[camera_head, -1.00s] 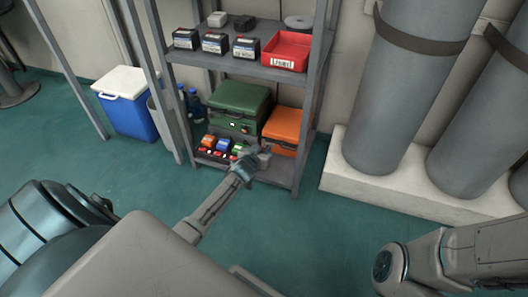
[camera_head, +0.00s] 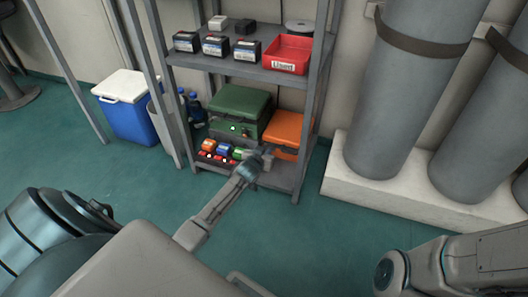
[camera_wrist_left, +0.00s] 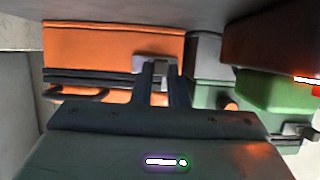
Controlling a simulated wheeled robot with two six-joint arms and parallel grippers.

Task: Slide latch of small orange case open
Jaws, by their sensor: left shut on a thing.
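The small orange case (camera_head: 288,128) sits on the lower shelf, right of the green case (camera_head: 238,106). The orange case also fills the upper left of the left wrist view (camera_wrist_left: 105,42), with a dark seam band and a dark handle (camera_wrist_left: 78,95). Its pale grey latch (camera_wrist_left: 150,62) shows at the fingertips. My left gripper (camera_wrist_left: 160,78) is shut on the latch, its two dark fingers on either side. In the head view my left gripper (camera_head: 264,156) is at the orange case's front; the latch is hidden there. My right gripper is out of view.
Shelf posts (camera_head: 314,95) flank the cases. A red bin (camera_head: 287,53) is on the shelf above. Grey cylinders (camera_head: 404,90) stand at right. The floor in front is clear.

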